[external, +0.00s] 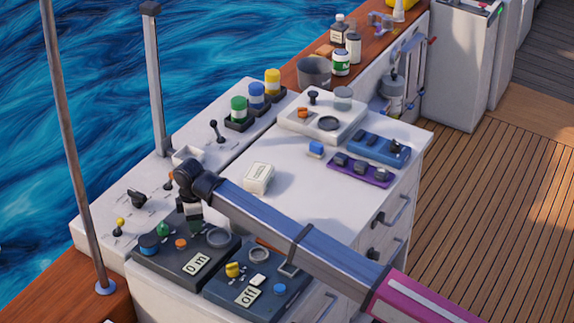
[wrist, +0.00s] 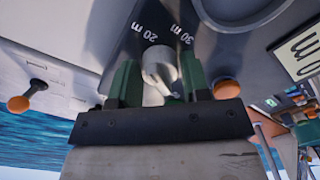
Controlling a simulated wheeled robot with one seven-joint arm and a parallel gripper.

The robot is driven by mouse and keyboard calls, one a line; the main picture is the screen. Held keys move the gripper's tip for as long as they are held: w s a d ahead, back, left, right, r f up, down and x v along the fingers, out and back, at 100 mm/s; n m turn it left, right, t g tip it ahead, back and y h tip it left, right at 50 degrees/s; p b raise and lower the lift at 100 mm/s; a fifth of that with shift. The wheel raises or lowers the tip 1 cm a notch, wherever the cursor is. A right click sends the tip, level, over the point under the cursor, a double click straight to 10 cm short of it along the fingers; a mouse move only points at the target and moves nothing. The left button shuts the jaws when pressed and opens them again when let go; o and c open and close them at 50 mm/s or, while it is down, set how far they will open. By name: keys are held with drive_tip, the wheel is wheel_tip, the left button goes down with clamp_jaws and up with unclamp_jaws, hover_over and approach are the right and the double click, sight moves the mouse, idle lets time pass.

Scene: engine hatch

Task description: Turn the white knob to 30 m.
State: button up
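The white knob (wrist: 158,68) shows in the wrist view on a dark panel (wrist: 120,35). The label "20 m" (wrist: 146,33) is just above it and "30 m" (wrist: 181,34) is above and to its right. Which mark the knob points at is hard to tell. My gripper (wrist: 160,82) has its green fingers on either side of the knob, and I cannot tell whether both touch it. In the external view my gripper (external: 193,222) reaches down over the dark panel (external: 178,262) and hides the knob. A display (external: 196,265) on that panel reads "0 m".
A blue knob (external: 149,244), an orange button (external: 181,243) and a grey ring (external: 218,237) sit near my gripper. A second dark panel (external: 225,290) carries a yellow knob (external: 232,269). A white block (external: 258,178) stands on the counter behind my arm.

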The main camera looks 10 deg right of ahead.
drive_tip(key=c, duration=0.5)
drive_tip(key=shift+o, duration=0.3)
drive_tip(key=shift+m, duration=0.3)
drive_tip(key=m, duration=0.5)
drive_tip(key=shift+m, duration=0.3)
drive_tip(key=m, duration=0.5)
drive_tip(key=shift+m, duration=0.4)
drive_tip(key=o, duration=0.9)
drive_tip(key=shift+r, duration=0.15)
